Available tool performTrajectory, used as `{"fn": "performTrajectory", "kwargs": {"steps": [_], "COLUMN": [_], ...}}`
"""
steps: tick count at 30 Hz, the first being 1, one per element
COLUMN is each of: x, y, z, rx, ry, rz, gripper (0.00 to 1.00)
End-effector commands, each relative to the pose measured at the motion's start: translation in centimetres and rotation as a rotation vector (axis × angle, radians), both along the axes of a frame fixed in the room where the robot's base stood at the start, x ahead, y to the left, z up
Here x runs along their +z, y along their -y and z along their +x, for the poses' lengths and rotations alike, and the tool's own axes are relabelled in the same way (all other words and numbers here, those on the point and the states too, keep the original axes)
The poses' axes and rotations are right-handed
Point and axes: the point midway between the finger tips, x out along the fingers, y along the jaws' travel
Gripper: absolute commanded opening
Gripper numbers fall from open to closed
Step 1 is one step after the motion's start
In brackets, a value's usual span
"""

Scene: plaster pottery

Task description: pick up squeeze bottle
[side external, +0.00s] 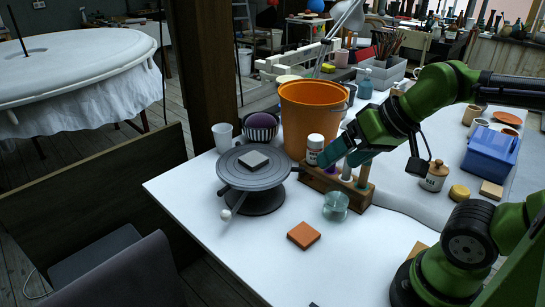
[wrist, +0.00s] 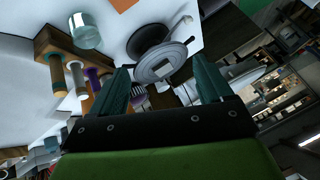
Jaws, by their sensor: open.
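A small translucent blue bottle (side external: 365,84) stands behind the orange bucket (side external: 312,112) in the side view; it looks most like the squeeze bottle. I cannot make it out in the wrist view. My gripper (side external: 338,156) hangs above the wooden rack, in front of the bucket and well apart from the blue bottle. Its two teal fingers are spread with nothing between them, and they also show in the wrist view (wrist: 162,78). A white labelled bottle (side external: 315,148) stands close beside my fingers, between the bucket and the rack.
The wooden rack (side external: 324,184) holds several upright tubes below my gripper. A glass cup (side external: 335,205) stands in front. A grey turntable (side external: 252,176) carries a pale tile. A striped bowl (side external: 260,128) is behind it. A blue box (side external: 490,154) is at right. The front table is mostly clear.

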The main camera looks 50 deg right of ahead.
Motion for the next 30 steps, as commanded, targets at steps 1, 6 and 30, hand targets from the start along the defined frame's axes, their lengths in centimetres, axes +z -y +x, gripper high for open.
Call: {"fn": "performTrajectory", "kwargs": {"steps": [1,6,30], "x": [0.0,-0.3,-0.9], "y": [0.0,0.1,19.0], "z": [0.0,0.1,19.1], "rx": [0.0,-0.004,-1.632], "ry": [0.0,-0.014,-0.574], "rz": [0.0,0.001,0.421], "gripper": [0.79,0.79,0.79]}}
